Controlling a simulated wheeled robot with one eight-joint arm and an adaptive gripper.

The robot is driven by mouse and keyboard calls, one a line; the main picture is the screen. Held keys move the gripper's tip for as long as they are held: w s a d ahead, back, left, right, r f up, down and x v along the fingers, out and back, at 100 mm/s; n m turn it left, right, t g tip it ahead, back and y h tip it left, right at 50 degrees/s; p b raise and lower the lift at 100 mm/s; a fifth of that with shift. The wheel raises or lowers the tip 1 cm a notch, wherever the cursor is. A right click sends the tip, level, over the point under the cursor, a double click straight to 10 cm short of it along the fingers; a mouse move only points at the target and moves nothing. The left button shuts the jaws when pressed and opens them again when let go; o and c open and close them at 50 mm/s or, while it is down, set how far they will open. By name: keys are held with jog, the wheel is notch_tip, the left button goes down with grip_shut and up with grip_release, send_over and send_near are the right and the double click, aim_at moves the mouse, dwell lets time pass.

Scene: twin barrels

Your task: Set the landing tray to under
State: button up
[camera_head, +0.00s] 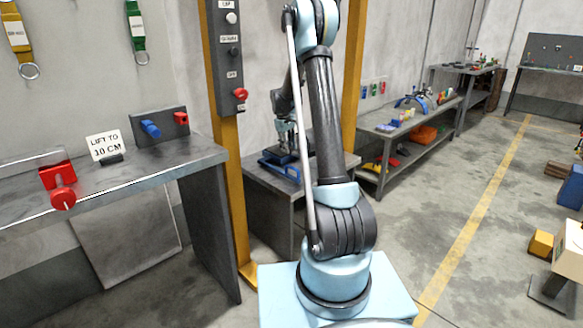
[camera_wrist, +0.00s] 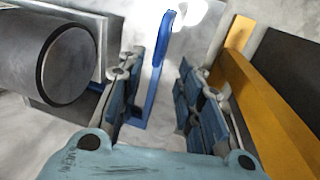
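No thing in view is labelled as the landing tray. A blue piece with a handle-like bar (camera_head: 288,172) lies on the low grey bench, partly hidden by my arm. In the wrist view an upright blue bar on a flat blue foot (camera_wrist: 153,82) shows between my fingers; I cannot tell if it is the same piece. My gripper (camera_wrist: 163,80) is open, with a wide gap between its fingers and no visible grip on the bar. In the head view my gripper (camera_head: 285,137) is small and dark above that bench.
A large dark cylinder (camera_wrist: 68,62) is close at the left in the wrist view, and a yellow post (camera_wrist: 262,90) at the right. A control column (camera_head: 228,60) and a bench with a "LIFT TO 10 CM" sign (camera_head: 106,146) stand left.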

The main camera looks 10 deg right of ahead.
jog(key=f, duration=0.3)
jog(key=w+d+f, duration=0.1)
jog(key=f, duration=0.7)
jog(key=shift+w+d+f, duration=0.15)
jog(key=shift+d+f, duration=0.05)
jog(key=shift+d, duration=0.2)
jog(key=shift+c, duration=0.6)
grip_shut()
